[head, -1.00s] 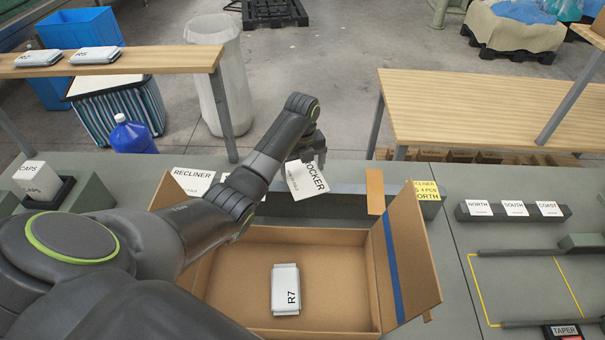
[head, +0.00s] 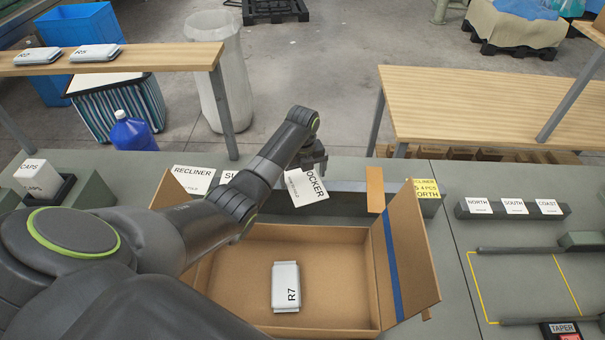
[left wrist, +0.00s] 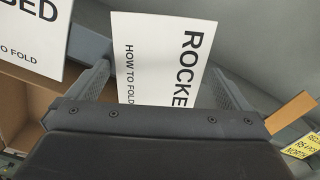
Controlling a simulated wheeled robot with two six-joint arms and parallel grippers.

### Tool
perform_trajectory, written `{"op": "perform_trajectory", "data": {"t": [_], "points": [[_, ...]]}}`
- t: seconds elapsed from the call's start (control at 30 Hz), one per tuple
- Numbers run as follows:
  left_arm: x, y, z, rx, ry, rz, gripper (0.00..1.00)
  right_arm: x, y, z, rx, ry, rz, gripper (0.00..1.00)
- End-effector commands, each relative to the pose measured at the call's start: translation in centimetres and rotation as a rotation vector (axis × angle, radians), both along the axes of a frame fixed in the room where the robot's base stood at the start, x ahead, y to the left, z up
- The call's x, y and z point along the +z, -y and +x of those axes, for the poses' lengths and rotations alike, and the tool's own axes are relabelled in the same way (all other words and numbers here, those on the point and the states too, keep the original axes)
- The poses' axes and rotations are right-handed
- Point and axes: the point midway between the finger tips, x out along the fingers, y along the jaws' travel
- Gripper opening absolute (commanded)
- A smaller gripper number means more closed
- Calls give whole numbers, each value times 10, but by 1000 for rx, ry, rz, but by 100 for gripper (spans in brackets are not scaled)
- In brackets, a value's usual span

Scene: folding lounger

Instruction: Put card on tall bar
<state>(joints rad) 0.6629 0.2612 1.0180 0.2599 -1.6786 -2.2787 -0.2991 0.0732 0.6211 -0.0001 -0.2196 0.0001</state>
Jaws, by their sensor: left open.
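The white ROCKER card (head: 308,188) leans slightly at the long grey bar (head: 346,200) behind the open box. My left gripper (head: 313,163) is just above and behind this card. In the left wrist view the ROCKER card (left wrist: 155,60) shows between the spread fingers of my left gripper (left wrist: 160,88). The jaws are open; the card's lower edge is hidden there behind the gripper body. The RECLINER card (head: 194,180) and a partly hidden card (head: 228,177) stand to the left, the latter ending in BED in the wrist view (left wrist: 30,38). My right gripper is out of view.
The open cardboard box (head: 235,285) holds a white R7 packet (head: 286,287). A yellow card (head: 427,189) is at the long bar's right end. A shorter dark bar (head: 540,217) at the right carries NORTH, SOUTH and COAST cards. The bench between them is clear.

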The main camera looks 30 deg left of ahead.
Motion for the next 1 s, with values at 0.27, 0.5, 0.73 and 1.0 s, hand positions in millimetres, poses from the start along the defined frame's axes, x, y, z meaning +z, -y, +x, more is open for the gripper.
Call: {"op": "perform_trajectory", "data": {"t": [0.27, 0.5, 0.73, 1.0], "points": [[25, 0, 1, -1, 6, 0, 100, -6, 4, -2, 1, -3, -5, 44], [82, -1, 2, 0, 7, 2, 100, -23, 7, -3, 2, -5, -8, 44], [118, 0, 0, 0, -1, -1, 100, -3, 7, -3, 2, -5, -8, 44], [123, 0, 0, 0, -1, -1, 100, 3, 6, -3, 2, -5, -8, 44]]}}
